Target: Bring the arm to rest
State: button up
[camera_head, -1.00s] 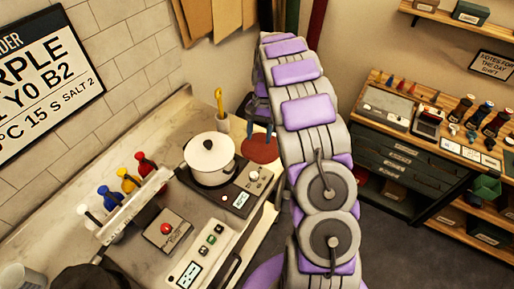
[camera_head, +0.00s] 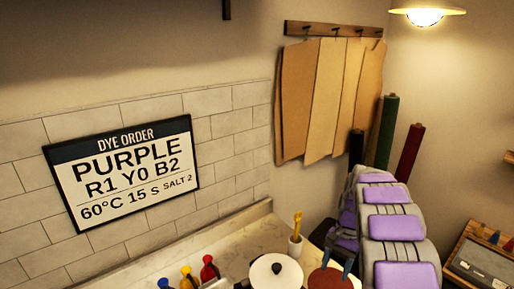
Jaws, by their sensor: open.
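My arm (camera_head: 395,225), grey with purple pads, rises at the lower right of the head view. My gripper (camera_head: 337,262) is at its far end, low in the picture, with two blue fingertips spread apart and nothing seen between them. It appears in front of a red-brown round disc (camera_head: 328,280); I cannot tell the gap between them. The wrist is partly hidden by the arm's own links.
A white lidded pot (camera_head: 275,272) and a white cup with a yellow tool (camera_head: 296,243) stand left of my gripper on the counter (camera_head: 230,247). Coloured bottles (camera_head: 208,268) are further left. Rolls (camera_head: 408,153) stand behind my arm. A dye order sign (camera_head: 125,172) hangs on the wall.

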jog(key=s+a+r+n+h+b, duration=0.15)
jog(key=s+a+r, duration=0.25)
jog(key=s, duration=0.4)
jog(key=s+a+r+n+b, duration=0.2)
jog(key=s+a+r, duration=0.25)
jog(key=s, duration=0.45)
jog(key=s+a+f+n+b, duration=0.1)
jog(key=s+a+f+n, duration=0.1)
jog(key=s, duration=0.7)
jog(key=s+a+f+n+t+h+b, duration=0.1)
jog(key=s+a+f+n+b, duration=0.1)
jog(key=s, duration=0.8)
jog(key=shift+s+a+f+n+t, duration=0.35)
jog(key=shift+a+f, duration=0.1)
jog(key=shift+a, duration=0.25)
jog(key=shift+w, duration=0.1)
